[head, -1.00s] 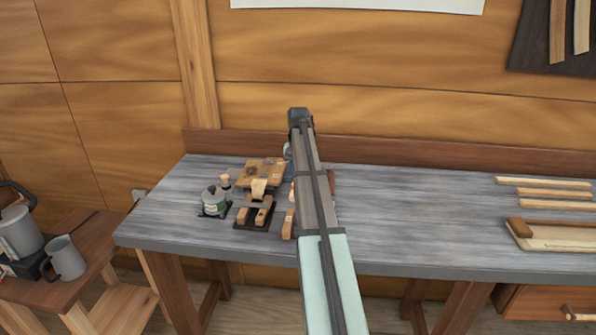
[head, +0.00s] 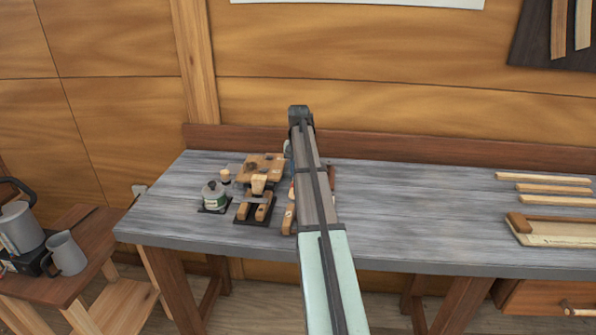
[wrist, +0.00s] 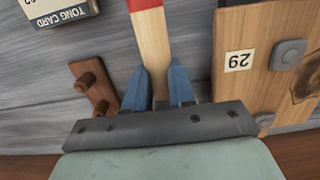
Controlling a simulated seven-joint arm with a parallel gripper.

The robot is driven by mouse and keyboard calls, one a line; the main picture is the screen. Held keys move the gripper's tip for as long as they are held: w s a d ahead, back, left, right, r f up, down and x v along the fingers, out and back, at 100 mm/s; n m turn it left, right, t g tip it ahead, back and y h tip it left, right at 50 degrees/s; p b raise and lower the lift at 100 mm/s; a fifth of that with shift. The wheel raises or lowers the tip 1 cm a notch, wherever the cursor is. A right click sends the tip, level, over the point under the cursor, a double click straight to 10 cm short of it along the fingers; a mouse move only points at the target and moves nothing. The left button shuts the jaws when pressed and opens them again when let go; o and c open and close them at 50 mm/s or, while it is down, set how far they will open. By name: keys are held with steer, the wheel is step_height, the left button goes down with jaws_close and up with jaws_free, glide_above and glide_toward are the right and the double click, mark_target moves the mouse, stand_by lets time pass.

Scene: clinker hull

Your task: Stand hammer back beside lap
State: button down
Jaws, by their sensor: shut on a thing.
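In the wrist view my gripper (wrist: 160,84) has its blue fingers shut on a pale wooden handle with a red band, which I take to be the hammer (wrist: 150,40). The hammer's head is not visible there. The lap (wrist: 262,85), a wooden board with a number tag and a grey bolt, is just right of the handle, apart from it. My arm hides most of the gripper and hammer there.
The bench middle, right of my arm, is clear.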

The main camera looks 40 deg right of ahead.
steer(key=c, duration=0.9)
jaws_free()
steer(key=shift+o, duration=0.2)
steer(key=shift+r, duration=0.1)
steer(key=shift+r, duration=3.9)
